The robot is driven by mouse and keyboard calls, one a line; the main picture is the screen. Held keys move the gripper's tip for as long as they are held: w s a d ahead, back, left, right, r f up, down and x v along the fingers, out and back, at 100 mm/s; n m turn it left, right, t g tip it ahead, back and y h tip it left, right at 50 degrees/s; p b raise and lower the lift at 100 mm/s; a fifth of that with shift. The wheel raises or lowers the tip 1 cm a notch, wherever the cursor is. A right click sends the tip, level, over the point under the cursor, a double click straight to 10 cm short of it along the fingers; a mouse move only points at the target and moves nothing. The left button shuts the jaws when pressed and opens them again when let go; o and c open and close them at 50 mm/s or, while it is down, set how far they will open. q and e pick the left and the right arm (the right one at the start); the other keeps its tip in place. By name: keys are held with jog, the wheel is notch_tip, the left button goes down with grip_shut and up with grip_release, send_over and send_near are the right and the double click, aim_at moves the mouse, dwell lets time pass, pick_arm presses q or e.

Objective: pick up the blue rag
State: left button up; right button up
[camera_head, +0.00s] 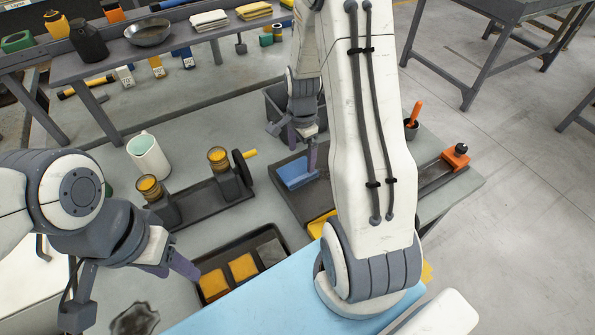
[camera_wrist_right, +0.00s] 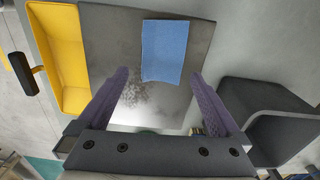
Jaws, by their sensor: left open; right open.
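The blue rag (camera_head: 296,172) lies flat on a dark grey plate or tray (camera_head: 283,200) beyond my right arm, which hides part of that area. In the right wrist view the rag (camera_wrist_right: 164,48) is a blue rectangle at the top of the plate (camera_wrist_right: 112,50), ahead of the fingers. My right gripper (camera_head: 302,146) is open and empty above the rag, with its purple fingers pointing down; in the wrist view its fingers (camera_wrist_right: 160,74) are spread on either side of the rag's near end. My left gripper (camera_head: 168,268) is open and empty near the tray of yellow blocks.
A dark bin (camera_wrist_right: 268,118) stands right of the plate and a yellow bin (camera_wrist_right: 66,62) left of it in the wrist view. The compartment tray (camera_head: 287,247), a white pitcher (camera_head: 150,160), a dark fixture (camera_head: 200,195) and an orange-handled tool in a cup (camera_head: 411,130) are on the bench.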

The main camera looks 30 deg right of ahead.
aim_at(302, 169)
jog(key=shift+f, duration=0.7)
jog(key=f, duration=0.1)
jog(key=f+p, duration=0.1)
jog(key=f, duration=0.1)
jog(key=f+p, duration=0.1)
jog(key=shift+w+d+f, duration=0.1)
jog(key=shift+d+f, duration=0.1)
jog(key=shift+d, duration=0.05)
jog(key=shift+f, duration=0.45)
jog(key=c, duration=1.1)
jog(key=shift+c, duration=0.2)
jog(key=shift+r, duration=0.1)
jog(key=shift+w+r, duration=0.1)
jog(key=shift+r, duration=0.3)
jog(key=r, duration=0.1)
jog(key=r+b, duration=0.1)
jog(key=s+r+b, duration=0.1)
jog(key=shift+d+r, duration=0.25)
jog(key=shift+r, duration=0.05)
jog(key=s+d+r+b, duration=0.2)
jog(key=s+d+r, duration=0.2)
jog(key=s, duration=0.5)
notch_tip(302, 169, up, 2)
jog(key=shift+s+d+r, duration=0.2)
jog(key=shift+s+r, duration=0.05)
jog(key=shift+s, duration=0.1)
